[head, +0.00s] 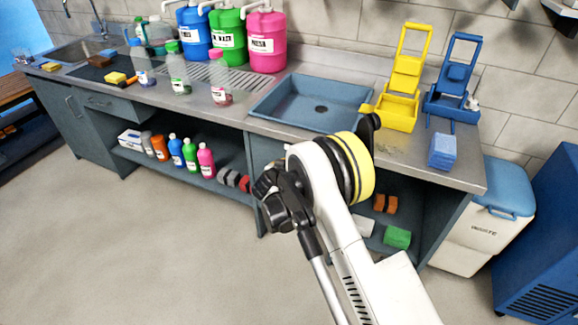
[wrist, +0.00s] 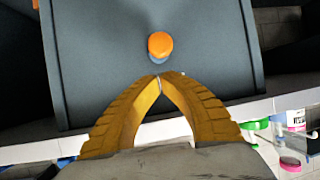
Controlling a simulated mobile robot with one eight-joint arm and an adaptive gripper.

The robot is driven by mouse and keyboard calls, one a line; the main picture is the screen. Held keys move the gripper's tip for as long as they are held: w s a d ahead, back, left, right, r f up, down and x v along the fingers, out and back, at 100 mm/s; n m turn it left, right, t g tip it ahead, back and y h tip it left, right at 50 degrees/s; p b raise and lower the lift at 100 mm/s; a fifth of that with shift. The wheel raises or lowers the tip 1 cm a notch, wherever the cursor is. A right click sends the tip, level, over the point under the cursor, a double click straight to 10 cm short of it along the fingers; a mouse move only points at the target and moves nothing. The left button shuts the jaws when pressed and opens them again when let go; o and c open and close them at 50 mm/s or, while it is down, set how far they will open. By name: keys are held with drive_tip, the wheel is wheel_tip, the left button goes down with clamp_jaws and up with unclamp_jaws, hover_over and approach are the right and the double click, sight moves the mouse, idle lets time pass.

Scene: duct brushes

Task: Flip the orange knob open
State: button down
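The orange knob (wrist: 160,45) shows in the upper middle of the wrist view, on a dark grey panel (wrist: 95,60). It is rounded, with a bluish-grey part just below it. My gripper (wrist: 160,83) has two yellow-brown ribbed fingers whose tips meet just below the knob in the picture. The fingers hold nothing that I can see, and the tips look apart from the knob. In the head view I cannot make out the knob or the gripper fingers; my arm covers the middle of that view.
A steel counter (head: 240,112) with a blue-grey sink (head: 283,106) runs along the wall. Yellow (head: 399,108) and blue (head: 448,104) wringers stand at its right end. Coloured bottles stand on the shelf below. A white bin (head: 487,228) stands at right. The floor at left is clear.

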drive_tip(key=b+x, duration=0.2)
drive_tip(key=x, duration=0.5)
